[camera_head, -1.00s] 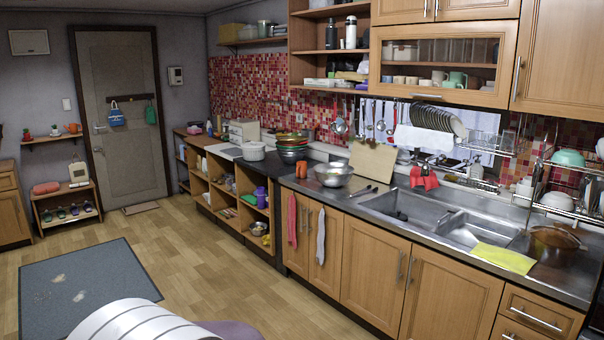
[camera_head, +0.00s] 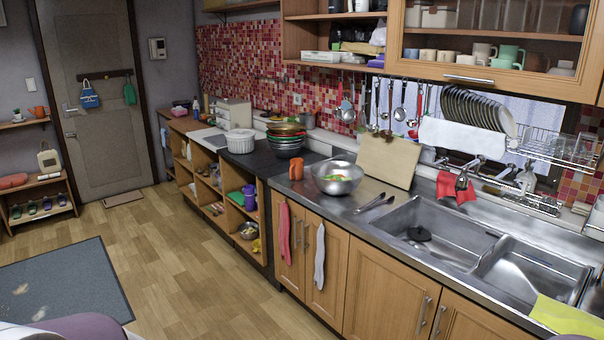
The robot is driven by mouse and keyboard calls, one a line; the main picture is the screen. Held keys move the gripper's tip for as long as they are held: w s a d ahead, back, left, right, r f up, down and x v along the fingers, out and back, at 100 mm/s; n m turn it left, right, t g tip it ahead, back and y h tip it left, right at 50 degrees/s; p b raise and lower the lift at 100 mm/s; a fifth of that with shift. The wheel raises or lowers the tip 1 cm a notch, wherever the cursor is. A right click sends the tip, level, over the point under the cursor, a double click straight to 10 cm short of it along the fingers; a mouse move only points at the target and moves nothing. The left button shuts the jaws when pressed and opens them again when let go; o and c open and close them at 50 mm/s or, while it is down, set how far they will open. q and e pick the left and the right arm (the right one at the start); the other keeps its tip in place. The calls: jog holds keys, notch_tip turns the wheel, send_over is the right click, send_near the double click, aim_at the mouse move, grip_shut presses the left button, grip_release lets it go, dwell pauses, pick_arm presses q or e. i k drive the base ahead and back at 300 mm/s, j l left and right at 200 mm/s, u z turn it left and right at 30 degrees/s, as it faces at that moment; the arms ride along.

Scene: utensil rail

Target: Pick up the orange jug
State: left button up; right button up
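An orange jug-like vessel (camera_head: 296,171) stands upright on the counter, near its front edge. It is left of the steel bowl (camera_head: 337,178) and a small gap separates them. It is small in the picture, so its handle and spout are hard to make out. Another small orange object with a spout-like shape (camera_head: 38,111) sits on the wall shelf at the far left. Neither of my grippers is in view, and nothing is seen touching either orange object.
Stacked bowls (camera_head: 286,139) and a white pot (camera_head: 240,141) stand behind and left of the vessel. Tongs (camera_head: 373,203), a cutting board (camera_head: 388,161) and the sink (camera_head: 440,232) are to its right. Towels (camera_head: 284,229) hang below the counter edge. The wooden floor (camera_head: 190,255) in front is largely clear.

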aim_at(296, 164)
jog(key=i+j+u, duration=0.1)
jog(key=i+u, duration=0.15)
jog(key=i, duration=0.35)
jog(key=i+u, duration=0.25)
jog(key=i, duration=0.35)
jog(key=i+l+u, duration=0.25)
jog(key=i, duration=0.35)
jog(key=i+l+u, duration=0.25)
jog(key=i, duration=0.35)
jog(key=j, duration=0.1)
